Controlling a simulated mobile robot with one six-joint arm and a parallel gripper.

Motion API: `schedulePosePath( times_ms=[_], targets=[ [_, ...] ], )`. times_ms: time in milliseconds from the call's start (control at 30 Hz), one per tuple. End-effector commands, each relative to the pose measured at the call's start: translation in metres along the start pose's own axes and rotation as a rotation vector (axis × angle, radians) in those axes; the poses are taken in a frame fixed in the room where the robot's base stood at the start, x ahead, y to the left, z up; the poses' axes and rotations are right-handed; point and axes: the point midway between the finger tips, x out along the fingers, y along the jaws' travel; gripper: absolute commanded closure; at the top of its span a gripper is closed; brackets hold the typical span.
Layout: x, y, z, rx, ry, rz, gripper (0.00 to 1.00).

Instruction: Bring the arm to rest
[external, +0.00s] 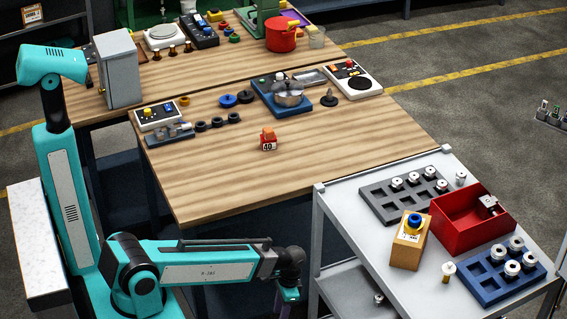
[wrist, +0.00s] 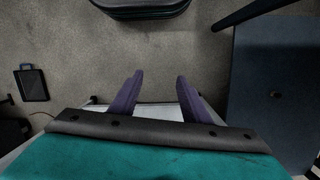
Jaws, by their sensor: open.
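My gripper (external: 288,296) hangs low at the end of my teal arm in the external view, left of the grey cart and in front of the wooden table's front edge. In the wrist view my gripper (wrist: 153,92) shows two purple fingers spread apart with nothing between them. Beneath and beyond them lie a pale surface and the grey floor. In the external view the lower part of my gripper is cut off by the picture's bottom edge.
The grey cart (external: 336,219) is close on the right, carrying a red bin (external: 461,226), a yellow block (external: 408,250) with a blue ring, a grey tray (external: 376,207) and a blue tray (external: 483,289) with parts. The wooden table (external: 210,190) is behind; its front area is clear.

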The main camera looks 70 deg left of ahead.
Motion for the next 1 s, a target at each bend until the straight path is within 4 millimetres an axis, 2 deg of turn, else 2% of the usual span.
schedulePosePath(
  times_ms=[33,200,600,800,1000],
  targets=[
    [0.016,0.010,0.010,-0.009,-0.022,0.006,0.57],
    [0.055,0.035,0.039,-0.050,-0.085,0.020,0.57],
    [0.137,0.086,0.119,-0.149,-0.236,0.026,0.57],
    [0.161,0.102,0.152,-0.187,-0.293,0.018,0.57],
    [0.168,0.106,0.162,-0.201,-0.311,0.014,0.57]
  ],
)
